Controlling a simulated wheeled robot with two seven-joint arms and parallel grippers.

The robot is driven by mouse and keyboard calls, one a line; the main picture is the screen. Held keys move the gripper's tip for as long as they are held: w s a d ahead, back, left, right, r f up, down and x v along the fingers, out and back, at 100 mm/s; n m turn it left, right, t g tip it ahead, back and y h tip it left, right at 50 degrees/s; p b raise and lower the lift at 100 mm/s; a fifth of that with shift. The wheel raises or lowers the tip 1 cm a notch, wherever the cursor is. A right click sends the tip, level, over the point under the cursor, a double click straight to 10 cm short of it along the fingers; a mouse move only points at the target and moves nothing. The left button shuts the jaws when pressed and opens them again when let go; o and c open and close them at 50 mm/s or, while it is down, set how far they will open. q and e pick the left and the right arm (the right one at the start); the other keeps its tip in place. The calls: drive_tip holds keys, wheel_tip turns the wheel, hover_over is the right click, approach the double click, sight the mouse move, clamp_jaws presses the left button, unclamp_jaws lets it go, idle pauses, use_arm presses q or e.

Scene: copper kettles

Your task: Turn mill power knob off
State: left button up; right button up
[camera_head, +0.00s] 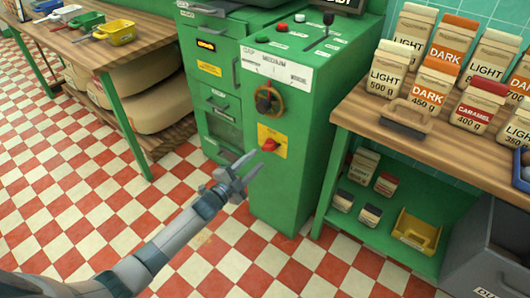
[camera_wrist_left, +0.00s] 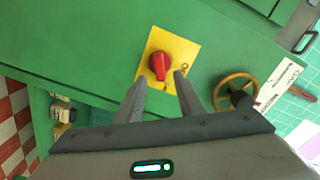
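The mill (camera_head: 292,190) is a green cabinet in the middle of the head view. Its power knob (camera_head: 270,145) is red and sits on a yellow plate (camera_head: 282,139) on the front face. In the left wrist view the red knob (camera_wrist_left: 159,66) is at the upper middle, just beyond the fingertips. My left gripper (camera_head: 246,166) is open and empty, close in front of the mill and slightly below and left of the knob. Its two fingers also show in the left wrist view (camera_wrist_left: 160,84), apart from each other. My right gripper is not in view.
A brown-rimmed handwheel (camera_head: 269,100) is on the mill above the knob. A wooden shelf (camera_head: 375,120) with several coffee bags stands at the right. A wooden table (camera_head: 110,45) with scoops stands at the left. The checkered floor (camera_head: 90,215) between is clear.

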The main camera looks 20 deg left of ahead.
sight(267, 150)
use_arm(q)
drive_tip(key=x, duration=0.6)
drive_tip(key=shift+w+d, duration=0.1)
drive_tip(key=shift+w, duration=0.2)
clamp_jaws()
